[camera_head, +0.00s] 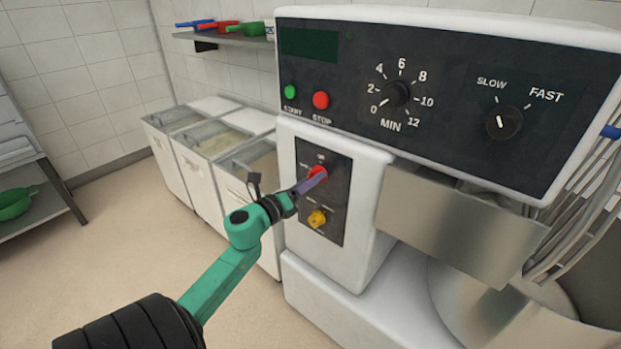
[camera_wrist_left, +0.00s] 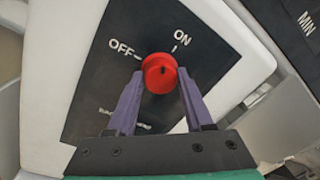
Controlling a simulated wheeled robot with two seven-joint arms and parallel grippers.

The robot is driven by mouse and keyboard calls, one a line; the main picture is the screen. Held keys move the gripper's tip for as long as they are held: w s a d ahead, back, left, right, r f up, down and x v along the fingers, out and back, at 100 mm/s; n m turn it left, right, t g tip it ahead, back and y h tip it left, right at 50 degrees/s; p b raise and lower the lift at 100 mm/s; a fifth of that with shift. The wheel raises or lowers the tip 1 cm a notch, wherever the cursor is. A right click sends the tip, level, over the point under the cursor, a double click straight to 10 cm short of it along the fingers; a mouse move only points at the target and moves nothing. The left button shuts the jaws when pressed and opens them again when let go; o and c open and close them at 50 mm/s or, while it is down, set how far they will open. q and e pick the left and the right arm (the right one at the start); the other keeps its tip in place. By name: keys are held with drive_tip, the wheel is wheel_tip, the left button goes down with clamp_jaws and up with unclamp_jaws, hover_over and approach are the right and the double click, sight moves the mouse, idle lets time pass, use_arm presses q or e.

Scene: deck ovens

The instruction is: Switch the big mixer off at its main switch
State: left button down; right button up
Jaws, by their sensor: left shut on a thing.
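The big mixer (camera_head: 345,200) is white with a black control panel on top. Its main switch is a red round knob (camera_head: 318,172) on a dark plate on the mixer's column. In the left wrist view the knob (camera_wrist_left: 160,74) sits between the words OFF, at its left, and ON, at its upper right. I cannot tell for sure which way its small dark mark points. My left gripper (camera_head: 312,181) is shut on the knob, its purple fingers (camera_wrist_left: 160,80) at either side. The fingers hide part of the knob in the head view. My right gripper is not in view.
A yellow knob (camera_head: 317,218) sits just below on the same plate. Green START (camera_head: 290,92) and red STOP (camera_head: 321,100) buttons and two dials are above. A steel bowl (camera_head: 480,310) and wire guard are at the right. White bins (camera_head: 190,165) stand behind; the floor at left is clear.

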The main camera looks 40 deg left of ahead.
use_arm(q)
drive_tip(key=shift+d+r+n+t+y+p, duration=0.15)
drive_tip(key=shift+n+y+p, duration=0.2)
drive_tip(key=shift+n+p, duration=2)
drive_tip(key=shift+a+r+n+t+y+p, duration=0.15)
drive_tip(key=shift+n+y+p, duration=0.3)
drive_tip(key=shift+n, duration=3.6)
drive_tip(key=shift+d+f, duration=0.1)
drive_tip(key=shift+f, duration=0.05)
drive_tip(key=shift+c, duration=2.3)
unclamp_jaws()
drive_tip(key=shift+o, duration=0.9)
drive_tip(key=shift+w+f, duration=0.1)
drive_tip(key=shift+f, duration=0.05)
